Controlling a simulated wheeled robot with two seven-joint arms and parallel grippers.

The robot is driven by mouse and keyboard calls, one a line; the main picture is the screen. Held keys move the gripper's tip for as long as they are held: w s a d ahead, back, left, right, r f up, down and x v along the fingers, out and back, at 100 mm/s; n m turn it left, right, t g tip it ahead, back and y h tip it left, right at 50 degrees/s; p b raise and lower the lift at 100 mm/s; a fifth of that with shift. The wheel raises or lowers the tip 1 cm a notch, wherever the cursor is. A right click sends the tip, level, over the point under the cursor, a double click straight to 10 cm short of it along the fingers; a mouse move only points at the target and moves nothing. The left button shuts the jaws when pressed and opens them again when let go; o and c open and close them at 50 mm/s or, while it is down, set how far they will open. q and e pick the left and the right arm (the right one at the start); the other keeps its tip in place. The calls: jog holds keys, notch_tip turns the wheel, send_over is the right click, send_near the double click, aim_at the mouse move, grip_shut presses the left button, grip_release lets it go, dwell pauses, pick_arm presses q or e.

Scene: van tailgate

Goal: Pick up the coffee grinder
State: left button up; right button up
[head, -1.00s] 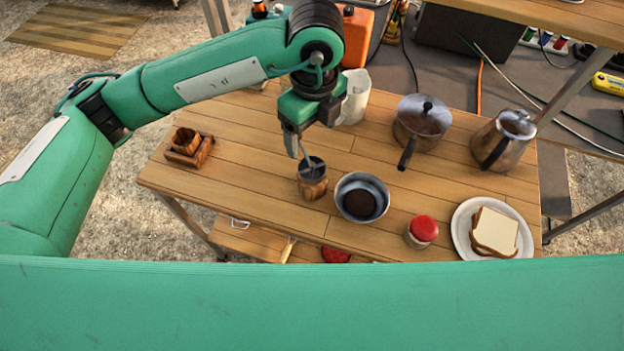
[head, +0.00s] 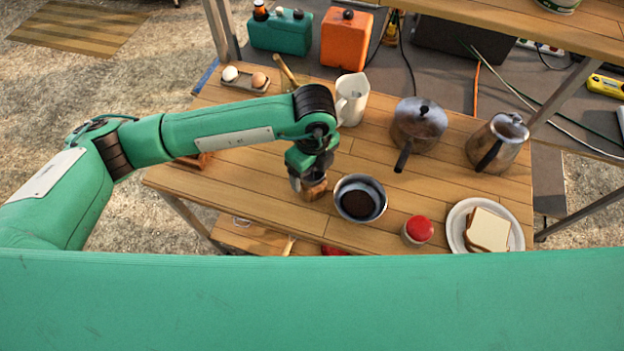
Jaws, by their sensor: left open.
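The coffee grinder (head: 315,190), a small wooden body with a metal top, stands on the wooden table (head: 230,190) left of the metal bowl. My left gripper (head: 306,178) is open and low over the grinder's top, and its fingers hide most of the metal part and the crank. I cannot tell whether the fingers touch it. My right gripper is not in view.
A metal bowl with dark grounds (head: 358,200) stands close to the right of the grinder. A white jug (head: 352,98), a saucepan (head: 418,124), a kettle (head: 496,142), a red-lidded jar (head: 417,230) and a plate with bread (head: 458,232) also stand there.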

pick_arm(q)
grip_shut()
dwell(0.3)
jog(key=shift+r, duration=0.1)
